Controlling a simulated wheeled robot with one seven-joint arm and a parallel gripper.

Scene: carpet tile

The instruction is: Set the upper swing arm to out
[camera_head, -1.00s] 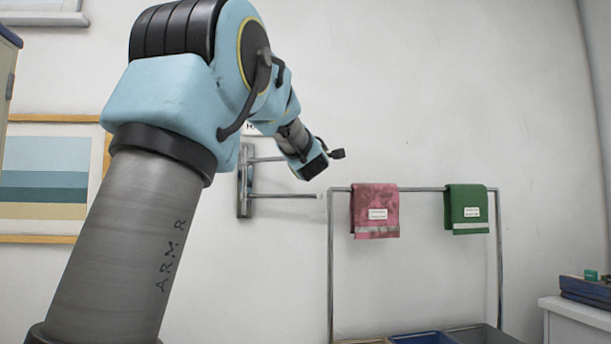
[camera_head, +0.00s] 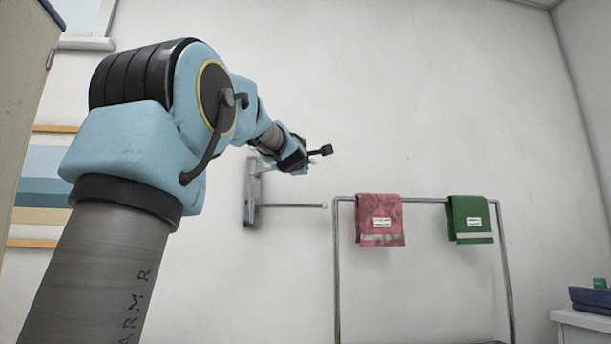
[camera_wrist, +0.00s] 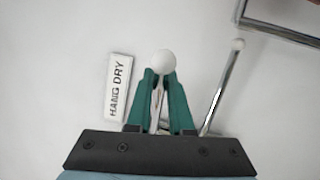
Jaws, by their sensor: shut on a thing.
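The wall bracket (camera_head: 250,192) carries two metal swing arms. The lower swing arm (camera_head: 290,206) reaches out to the right with a pale tip. It also shows in the wrist view (camera_wrist: 221,92), right of my fingers and apart from them. The upper swing arm's white ball end (camera_wrist: 161,63) sticks out just beyond my fingertips, its rod between the two green fingers. In the head view most of the upper arm is hidden behind my gripper (camera_head: 300,163). My gripper (camera_wrist: 160,85) is shut on the upper swing arm near its end.
A metal rail (camera_head: 430,200) stands to the right with a pink towel (camera_head: 380,220) and a green towel (camera_head: 469,219) over it. A "HANG DRY" sign (camera_wrist: 118,88) is on the wall left of my fingers. A cabinet edge stands at far left.

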